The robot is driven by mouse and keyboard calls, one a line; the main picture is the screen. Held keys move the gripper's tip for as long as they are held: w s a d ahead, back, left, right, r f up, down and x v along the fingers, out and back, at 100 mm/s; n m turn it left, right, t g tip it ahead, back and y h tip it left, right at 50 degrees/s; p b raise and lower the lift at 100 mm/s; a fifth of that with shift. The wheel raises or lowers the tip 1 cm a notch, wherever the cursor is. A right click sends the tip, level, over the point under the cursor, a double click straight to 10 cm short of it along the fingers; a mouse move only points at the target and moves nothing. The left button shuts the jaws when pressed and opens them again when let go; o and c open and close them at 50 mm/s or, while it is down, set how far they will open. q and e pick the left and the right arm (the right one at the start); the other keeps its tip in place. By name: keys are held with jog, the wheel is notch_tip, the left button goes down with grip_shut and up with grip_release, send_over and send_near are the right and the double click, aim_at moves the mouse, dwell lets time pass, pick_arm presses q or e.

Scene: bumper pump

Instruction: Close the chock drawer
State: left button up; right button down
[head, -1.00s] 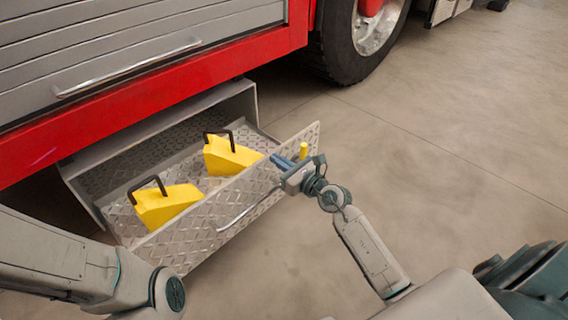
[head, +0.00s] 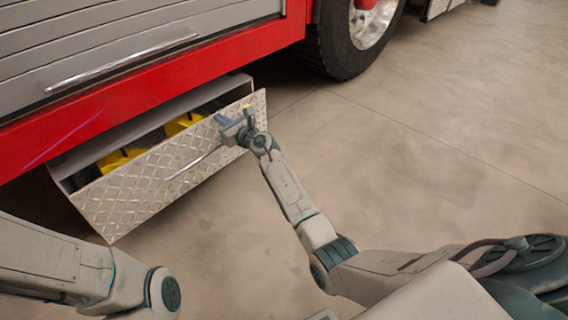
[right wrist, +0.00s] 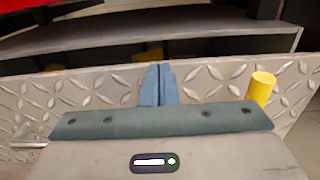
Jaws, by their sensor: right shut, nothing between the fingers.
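The chock drawer (head: 150,182) hangs under the red side of the truck and stands partly open, with a narrow gap above its diamond-plate front. Two yellow chocks (head: 118,160) sit inside, mostly hidden by the front. A bar handle (head: 196,162) is on the front. My right gripper (head: 222,121) is shut and empty, with its blue fingers at the upper right part of the front. In the right wrist view the shut fingers (right wrist: 158,84) are against or just before the diamond plate; contact is hard to tell. My left gripper is not in view; only my left arm shows.
A yellow knob (right wrist: 263,86) stands at the front's right end, close beside my right gripper. The truck's wheel (head: 352,40) is behind to the right. A grey shutter with a long handle (head: 120,64) is above. The concrete floor at right is clear.

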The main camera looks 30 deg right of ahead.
jog(key=shift+b+x, duration=0.5)
jog(key=shift+x, duration=1.3)
